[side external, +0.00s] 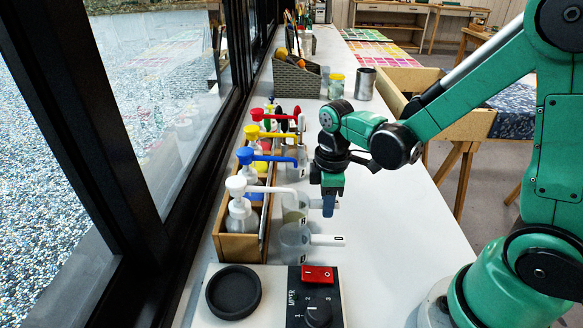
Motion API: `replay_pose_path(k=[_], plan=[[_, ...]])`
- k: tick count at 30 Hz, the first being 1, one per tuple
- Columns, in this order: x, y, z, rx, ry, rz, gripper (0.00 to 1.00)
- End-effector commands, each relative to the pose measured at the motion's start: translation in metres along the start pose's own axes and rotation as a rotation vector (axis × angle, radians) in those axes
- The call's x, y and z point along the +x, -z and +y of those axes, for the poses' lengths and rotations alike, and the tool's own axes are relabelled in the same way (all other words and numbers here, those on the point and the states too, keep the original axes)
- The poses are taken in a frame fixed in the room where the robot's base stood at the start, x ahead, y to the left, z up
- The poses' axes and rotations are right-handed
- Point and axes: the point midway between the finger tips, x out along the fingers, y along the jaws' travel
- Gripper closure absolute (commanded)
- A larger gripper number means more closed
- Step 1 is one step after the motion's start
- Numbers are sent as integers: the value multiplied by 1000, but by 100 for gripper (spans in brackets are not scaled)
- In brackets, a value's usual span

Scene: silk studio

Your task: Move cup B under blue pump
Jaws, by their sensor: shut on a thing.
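A row of pump bottles stands in a wooden box by the window. The blue pump (245,156) is second from the front, behind the white pump (236,186); its spout points right. My gripper (329,207) points down, shut at the handle side of a clear cup (294,208) with cloudy contents. The cups' letters are too small to read surely.
A mixer with a red switch (318,273) and a black round dish (233,291) are in front. Yellow and red pumps with more cups stand behind. A woven basket (297,77) and jars are farther back. The white table right of my gripper is clear.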

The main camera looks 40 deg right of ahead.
Motion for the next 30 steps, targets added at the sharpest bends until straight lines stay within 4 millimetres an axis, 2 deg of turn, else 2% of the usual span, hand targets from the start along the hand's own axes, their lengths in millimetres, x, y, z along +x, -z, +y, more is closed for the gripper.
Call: replay_pose_path(k=[7, 8, 11, 12, 23, 30], plan=[[5, 0, 0, 0, 0, 0, 100], [5, 0, 0, 0, 0, 0, 74], [5, 0, 0, 0, 0, 0, 46], [5, 0, 0, 0, 0, 0, 43], [1, 0, 0, 0, 0, 0, 43], [-27, 0, 0, 0, 0, 0, 43]])
